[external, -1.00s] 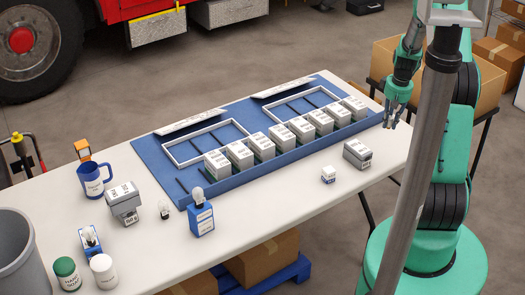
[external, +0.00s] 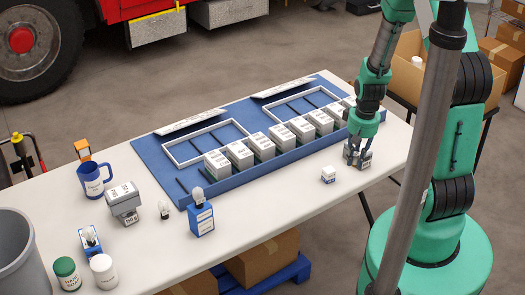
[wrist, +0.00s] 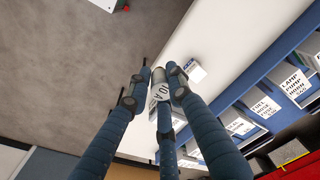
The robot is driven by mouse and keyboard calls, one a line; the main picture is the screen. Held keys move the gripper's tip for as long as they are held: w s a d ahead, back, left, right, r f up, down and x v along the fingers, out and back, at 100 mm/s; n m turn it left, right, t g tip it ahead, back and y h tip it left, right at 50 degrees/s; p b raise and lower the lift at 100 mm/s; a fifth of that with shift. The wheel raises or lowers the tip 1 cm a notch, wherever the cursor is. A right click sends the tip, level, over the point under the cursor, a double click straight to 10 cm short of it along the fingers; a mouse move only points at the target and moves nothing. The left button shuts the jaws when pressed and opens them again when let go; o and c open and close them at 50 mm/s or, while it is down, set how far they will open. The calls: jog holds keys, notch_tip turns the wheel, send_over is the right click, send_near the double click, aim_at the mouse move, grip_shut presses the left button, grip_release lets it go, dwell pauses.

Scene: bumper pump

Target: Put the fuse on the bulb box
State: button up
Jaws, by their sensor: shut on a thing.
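My gripper (external: 356,147) is at the right end of the table, pointing down with its fingers closed around a grey block with a white label, which I take for the fuse (external: 364,161). In the wrist view the fuse (wrist: 160,90) sits between the fingertips, its label reading "10 A". I cannot tell whether it touches the table. A small white and blue box (external: 328,174) stands left of it; it also shows in the wrist view (wrist: 194,72). A blue box with a bulb on top (external: 202,219) stands at the tray's near-left corner. Which is the bulb box is unclear; labels are too small.
A blue tray (external: 150,150) holds a row of labelled white boxes behind the gripper. On the left are a blue mug (external: 93,180), another grey block (external: 124,203), a loose bulb (external: 164,210) and two small jars. The table's front middle is clear.

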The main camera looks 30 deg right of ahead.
jog(key=s+a, duration=0.1)
jog(key=a, duration=0.1)
jog(key=s+a, duration=0.2)
jog(key=shift+s+r+p, duration=0.1)
jog(key=shift+s+p, duration=0.05)
jog(key=shift+p, duration=0.15)
jog(key=shift+s+a+f, duration=0.1)
jog(key=shift+f, duration=2.45)
send_over(329, 169)
jog(key=shift+s+f, duration=0.2)
jog(key=shift+f, duration=0.55)
jog(key=shift+a, duration=0.1)
jog(key=shift+f, duration=1.75)
